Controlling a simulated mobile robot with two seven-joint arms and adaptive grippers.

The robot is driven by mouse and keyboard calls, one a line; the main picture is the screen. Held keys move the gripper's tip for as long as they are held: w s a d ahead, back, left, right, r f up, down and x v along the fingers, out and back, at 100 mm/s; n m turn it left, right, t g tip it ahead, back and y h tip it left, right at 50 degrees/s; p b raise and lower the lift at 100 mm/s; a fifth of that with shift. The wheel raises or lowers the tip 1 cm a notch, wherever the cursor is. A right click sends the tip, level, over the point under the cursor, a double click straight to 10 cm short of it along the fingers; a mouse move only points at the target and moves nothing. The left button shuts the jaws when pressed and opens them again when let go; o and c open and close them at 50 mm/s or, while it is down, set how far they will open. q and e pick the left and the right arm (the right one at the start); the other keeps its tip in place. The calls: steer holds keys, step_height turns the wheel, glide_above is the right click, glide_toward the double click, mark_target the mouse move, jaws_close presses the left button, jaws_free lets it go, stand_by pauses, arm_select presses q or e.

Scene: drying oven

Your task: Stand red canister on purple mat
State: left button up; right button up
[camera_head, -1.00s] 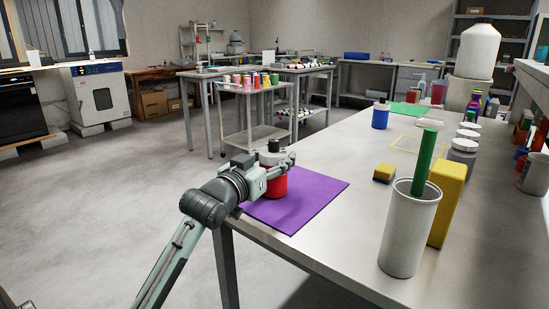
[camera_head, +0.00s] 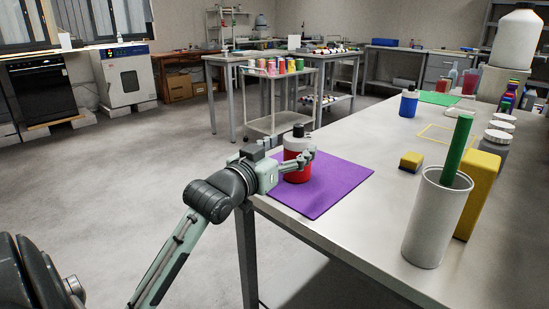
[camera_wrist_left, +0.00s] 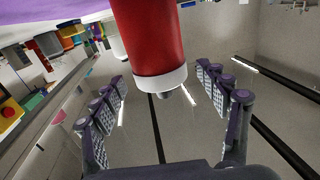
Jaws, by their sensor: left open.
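The red canister (camera_head: 297,174), with a pale upper part and a dark cap, stands upright on the purple mat (camera_head: 325,197) near the table's left edge. My left gripper (camera_head: 301,160) is open at the canister's upper part, with a finger across its side. In the left wrist view the picture is upside down: the red canister (camera_wrist_left: 150,38) hangs between the two spread fingers, with gaps on both sides. The purple mat (camera_wrist_left: 30,14) shows at its top edge. The canister's underside is hidden. My right gripper is out of view.
A white cylinder (camera_head: 425,225) holding a green rod, a yellow box (camera_head: 478,195) and a small yellow block (camera_head: 411,161) stand right of the mat. A blue bottle (camera_head: 408,104) and white-lidded jars (camera_head: 497,137) are farther back. Open floor lies left of the table.

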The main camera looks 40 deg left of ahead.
arm_select(q)
steer(key=s, duration=0.3)
steer(key=s+p, duration=0.1)
steer(key=s, duration=0.1)
steer(key=shift+s+d+r, duration=0.15)
steer(key=shift+s+d, duration=0.1)
steer(key=shift+s, duration=0.05)
steer(key=shift+s+d+p, duration=0.1)
steer(key=shift+s+p, duration=0.2)
steer(key=shift+s, duration=0.6)
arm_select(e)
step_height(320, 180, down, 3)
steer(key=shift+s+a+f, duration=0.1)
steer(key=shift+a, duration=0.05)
